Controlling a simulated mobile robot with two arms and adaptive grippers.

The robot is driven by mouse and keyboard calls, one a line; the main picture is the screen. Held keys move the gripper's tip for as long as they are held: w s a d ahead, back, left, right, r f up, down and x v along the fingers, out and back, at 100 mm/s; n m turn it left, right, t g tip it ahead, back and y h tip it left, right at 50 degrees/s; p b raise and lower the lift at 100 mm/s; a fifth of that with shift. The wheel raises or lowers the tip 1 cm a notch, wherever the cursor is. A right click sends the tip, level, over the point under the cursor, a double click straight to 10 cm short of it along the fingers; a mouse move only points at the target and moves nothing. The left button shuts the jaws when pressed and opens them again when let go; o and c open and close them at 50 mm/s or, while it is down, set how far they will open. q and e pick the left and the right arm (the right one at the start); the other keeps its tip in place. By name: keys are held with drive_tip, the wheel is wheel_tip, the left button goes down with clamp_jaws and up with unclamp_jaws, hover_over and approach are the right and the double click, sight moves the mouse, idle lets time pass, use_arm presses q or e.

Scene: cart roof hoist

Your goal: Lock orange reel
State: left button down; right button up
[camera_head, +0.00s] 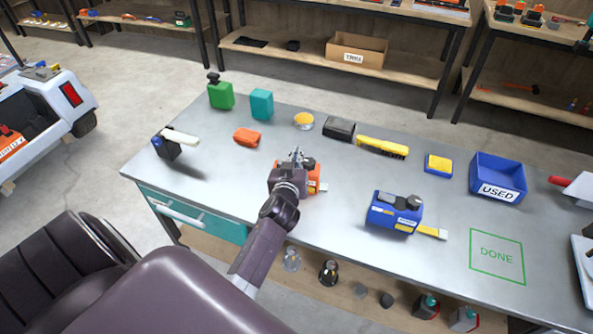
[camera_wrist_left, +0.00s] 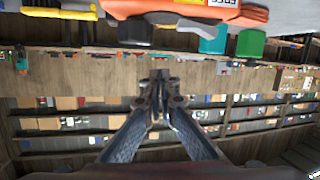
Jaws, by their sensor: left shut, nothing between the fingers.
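The orange reel (camera_head: 313,173) lies on the grey workbench (camera_head: 345,262), left of its middle. My left gripper (camera_head: 296,155) is in front of it in the head view and hides much of it. In the left wrist view an orange body with a white label, likely the reel (camera_wrist_left: 185,9), shows at the top edge. The left gripper's fingers (camera_wrist_left: 156,82) are closed together with nothing between them, apart from the orange body in that picture. Contact and the reel's lock cannot be made out. My right gripper is not in view.
A blue reel (camera_head: 385,216) with a yellow strap end lies to the right, near the green DONE square (camera_head: 497,257). A blue USED bin (camera_head: 497,170), yellow brush (camera_head: 382,147), black block (camera_head: 339,128) and orange piece (camera_head: 246,137) stand around. The bench's front middle is clear.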

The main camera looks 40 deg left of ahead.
use_arm(q)
drive_tip(key=b+v, duration=0.2)
drive_tip(key=v, duration=0.8)
drive_tip(key=shift+d, duration=0.2)
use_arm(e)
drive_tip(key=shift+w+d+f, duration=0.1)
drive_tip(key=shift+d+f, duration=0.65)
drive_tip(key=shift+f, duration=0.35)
use_arm(q)
drive_tip(key=shift+w+f, duration=0.1)
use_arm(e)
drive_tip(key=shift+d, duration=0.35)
